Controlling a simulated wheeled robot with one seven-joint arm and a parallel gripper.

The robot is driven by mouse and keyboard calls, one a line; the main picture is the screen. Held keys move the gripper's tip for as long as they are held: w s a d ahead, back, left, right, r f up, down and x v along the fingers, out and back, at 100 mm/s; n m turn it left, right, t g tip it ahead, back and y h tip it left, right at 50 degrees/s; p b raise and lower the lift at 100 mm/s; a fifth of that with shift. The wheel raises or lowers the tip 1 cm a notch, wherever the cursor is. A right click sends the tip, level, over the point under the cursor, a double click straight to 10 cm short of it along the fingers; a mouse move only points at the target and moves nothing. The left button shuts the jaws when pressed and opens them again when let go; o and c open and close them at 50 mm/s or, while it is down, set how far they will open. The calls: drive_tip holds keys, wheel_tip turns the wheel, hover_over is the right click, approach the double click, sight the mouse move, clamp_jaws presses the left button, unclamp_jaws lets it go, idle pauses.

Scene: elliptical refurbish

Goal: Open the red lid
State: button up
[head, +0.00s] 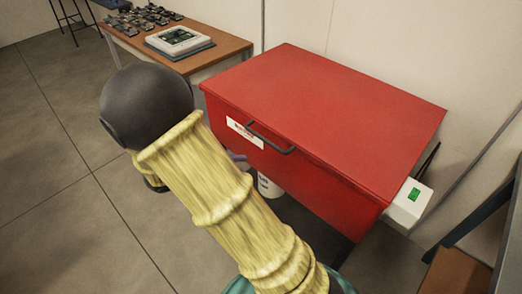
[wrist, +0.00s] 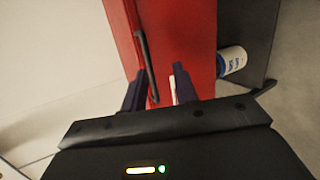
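The red lid (head: 330,115) lies shut on top of a red box (head: 310,180) in the head view. A dark bar handle (head: 270,140) is on the front, just under the lid's edge, beside a white label (head: 243,133). In the wrist view the handle (wrist: 146,62) stands out from the red front (wrist: 180,35), and its lower end reaches between my fingers. My gripper (wrist: 157,84) is open, with a finger on each side of the handle's end. I cannot tell whether either finger touches it. My arm hides most of the gripper in the head view.
A white canister (head: 268,187) stands under the box; it also shows in the wrist view (wrist: 232,60). A wooden table (head: 205,45) with small parts and a device is behind left. A wall is close behind the box. The floor at left (head: 50,200) is clear.

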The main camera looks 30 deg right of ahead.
sight(261, 136)
drive_tip(key=w+a+t, duration=0.1)
drive_tip(key=w+a+t+h, duration=0.1)
drive_tip(key=w, duration=0.1)
drive_tip(key=w+a+t+h+b, duration=0.1)
drive_tip(key=shift+w+f+n, duration=0.2)
drive_tip(key=shift+w+n, duration=0.05)
drive_tip(key=shift+n, duration=0.15)
drive_tip(key=p+x, duration=0.1)
drive_tip(key=x, duration=1.6)
drive_tip(key=shift+w+d+r, duration=0.15)
drive_tip(key=shift+w, duration=0.05)
drive_tip(key=shift+c, duration=0.2)
clamp_jaws()
